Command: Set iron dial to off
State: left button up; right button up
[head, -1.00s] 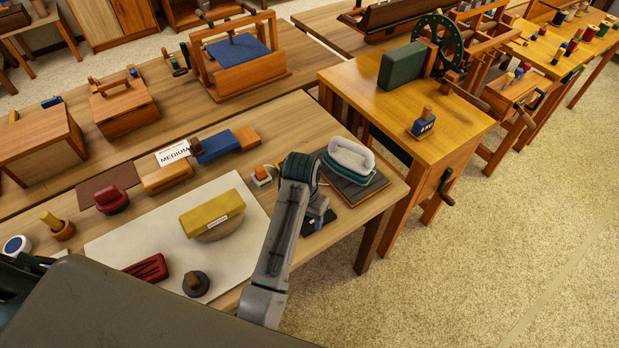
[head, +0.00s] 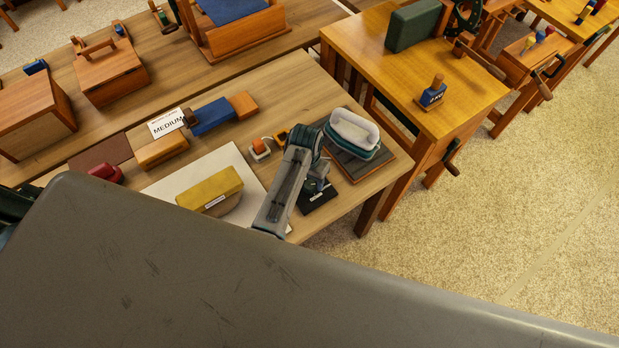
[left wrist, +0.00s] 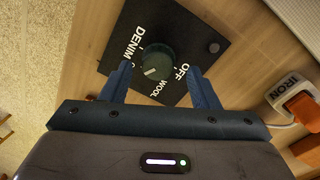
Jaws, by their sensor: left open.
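The iron dial (left wrist: 155,64) is a dark green round knob on a black plate (left wrist: 185,45) in the left wrist view. The plate reads DENIM, OFF and WOOL; another label is partly hidden by a finger. A white mark sits on the knob's lower-left part, away from OFF, which is at its lower right. My left gripper (left wrist: 162,88) is open, its two blue fingertips apart on either side of the knob's lower part; I cannot tell whether they touch it. In the head view my left gripper (head: 318,172) is over the plate (head: 318,198). My right gripper is not in view.
The white and teal iron (head: 353,132) rests on a dark pad (head: 372,165) beside the plate. An orange switch (left wrist: 301,107) on a white base labelled IRON is close by. A yellow block (head: 210,188) lies on the pale board to the left.

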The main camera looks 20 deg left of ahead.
pick_arm(q)
jog(key=shift+f, duration=0.4)
jog(key=shift+s+d+f, duration=0.15)
jog(key=shift+s+f, duration=0.05)
jog(key=shift+s, duration=0.1)
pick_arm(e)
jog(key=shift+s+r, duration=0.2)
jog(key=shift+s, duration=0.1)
pick_arm(q)
jog(key=shift+w, duration=0.15)
jog(key=c, duration=1)
jog(key=shift+o, duration=0.2)
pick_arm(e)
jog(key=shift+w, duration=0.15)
